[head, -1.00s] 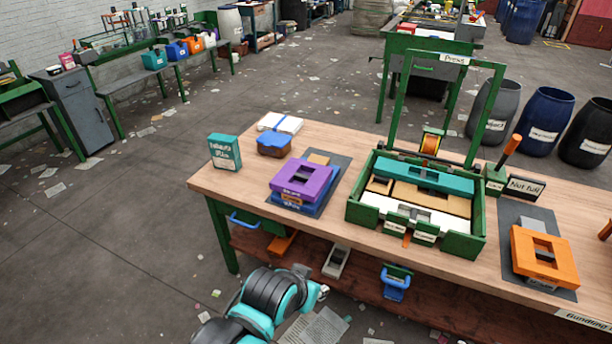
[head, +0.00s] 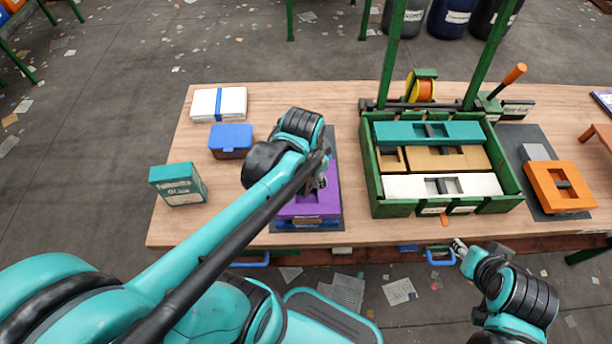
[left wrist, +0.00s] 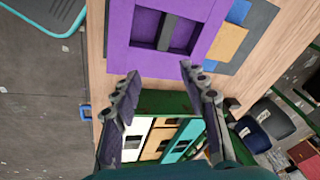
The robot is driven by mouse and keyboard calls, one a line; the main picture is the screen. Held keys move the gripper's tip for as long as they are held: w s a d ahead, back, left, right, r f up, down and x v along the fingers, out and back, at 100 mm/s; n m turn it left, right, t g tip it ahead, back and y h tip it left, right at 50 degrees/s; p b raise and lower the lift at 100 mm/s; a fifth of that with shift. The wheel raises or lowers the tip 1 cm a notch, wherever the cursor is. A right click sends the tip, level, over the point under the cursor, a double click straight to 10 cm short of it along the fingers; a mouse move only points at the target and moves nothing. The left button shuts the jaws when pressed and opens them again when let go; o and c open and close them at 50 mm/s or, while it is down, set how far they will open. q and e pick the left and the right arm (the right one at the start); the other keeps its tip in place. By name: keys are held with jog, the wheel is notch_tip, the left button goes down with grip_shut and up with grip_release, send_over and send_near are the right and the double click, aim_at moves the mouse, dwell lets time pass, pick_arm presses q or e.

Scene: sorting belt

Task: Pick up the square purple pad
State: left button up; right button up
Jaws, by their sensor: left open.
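The square purple pad (head: 300,207) lies on top of a stack with a blue piece under it, near the table's front edge left of centre. My left arm covers much of it in the head view. In the left wrist view the purple pad (left wrist: 122,38) fills the upper middle, with a barred cutout. My left gripper (head: 322,182) is over the pad; in the left wrist view it (left wrist: 161,72) is open and empty, fingers spread near the pad's edge. Whether it touches the pad cannot be told. My right gripper (head: 460,250) is low beside the front edge, too small to read.
The green press tray (head: 370,190) with teal, tan and white pads stands right of the stack. A blue-lidded box (head: 231,136), white bundle (head: 218,104) and teal carton (head: 178,184) are to the left. An orange pad (head: 545,180) lies far right.

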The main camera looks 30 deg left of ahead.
aim_at(306, 186)
pick_arm(q)
jog(key=a+m+p, duration=0.1)
jog(key=w+a+f+m+g, duration=0.1)
jog(key=w+a+m+g+p, duration=0.1)
jog(key=m, duration=0.1)
jog(key=shift+w+f+p, duration=0.2)
jog(key=shift+f+p, duration=0.05)
jog(key=shift+p, duration=0.05)
jog(key=shift+a+f+m+g, duration=0.15)
jog(key=shift+f+m+g, duration=0.35)
jog(key=shift+m+g, duration=0.1)
notch_tip(306, 186, down, 3)
jog(key=shift+a+b, duration=0.15)
jog(key=shift+b, duration=0.3)
jog(key=f, duration=0.1)
jog(key=f+b, duration=0.1)
jog(key=f, duration=0.1)
jog(key=f+b, duration=0.1)
jog(key=shift+s+f, duration=0.15)
jog(key=shift+s, duration=0.2)
jog(key=shift+f+b, duration=0.35)
jog(key=shift+f, duration=0.05)
jog(key=shift+r, duration=0.1)
jog(key=shift+c, duration=0.9)
grip_shut()
pick_arm(e)
jog(key=shift+s+a, duration=0.1)
jog(key=shift+a, duration=0.05)
